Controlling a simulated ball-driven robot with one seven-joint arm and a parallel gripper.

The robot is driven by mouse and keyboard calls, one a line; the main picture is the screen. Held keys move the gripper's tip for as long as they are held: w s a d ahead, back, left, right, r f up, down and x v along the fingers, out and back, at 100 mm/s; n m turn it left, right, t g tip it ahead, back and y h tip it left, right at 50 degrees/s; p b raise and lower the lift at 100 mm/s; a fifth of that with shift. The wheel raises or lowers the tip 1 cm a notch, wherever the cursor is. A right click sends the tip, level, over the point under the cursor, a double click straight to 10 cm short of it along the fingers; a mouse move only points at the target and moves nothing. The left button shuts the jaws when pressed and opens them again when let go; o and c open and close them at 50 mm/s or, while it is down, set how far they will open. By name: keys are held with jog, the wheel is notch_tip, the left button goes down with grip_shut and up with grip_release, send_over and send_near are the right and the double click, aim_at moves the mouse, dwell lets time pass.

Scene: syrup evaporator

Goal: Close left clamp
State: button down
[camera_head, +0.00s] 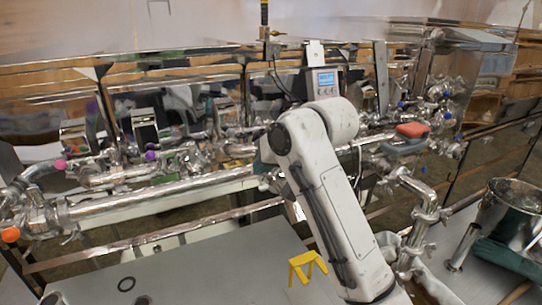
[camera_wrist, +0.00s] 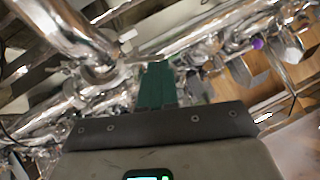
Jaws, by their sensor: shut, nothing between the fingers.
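My gripper (camera_wrist: 157,68) shows in the wrist view as green fingers pressed together, with nothing between them. Their tips are close to shiny steel pipework. A pipe clamp (camera_wrist: 97,74) shows in the wrist view at the end of a thick pipe, left of the fingertips; I cannot tell whether it is open or shut. In the head view, my white arm reaches to the pipes and mostly hides the gripper. Another clamp with a wing handle (camera_head: 70,236) sits at the far left of the long pipe. I cannot tell which clamp is the left one.
A long steel pipe (camera_head: 160,192) runs in front of the shiny evaporator (camera_head: 175,95). A grey table (camera_head: 210,265) lies in front, with a yellow stand (camera_head: 306,265) on it. A metal pot (camera_head: 508,212) stands at right. A red-and-grey object (camera_head: 408,136) rests by the right pipes.

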jog(key=shift+s+a+f+n+t+h, duration=0.2)
jog(key=shift+a+f+n+h, duration=0.1)
jog(key=shift+f+h, duration=0.25)
jog(key=shift+s+a+f+n+t+h, duration=0.1)
jog(key=shift+a+f+n+t+h, duration=0.15)
jog(key=shift+f+h, duration=0.3)
jog(key=shift+s+a+f+n+t+h, duration=0.15)
jog(key=shift+a+f+n+h, duration=0.25)
jog(key=shift+f, duration=0.4)
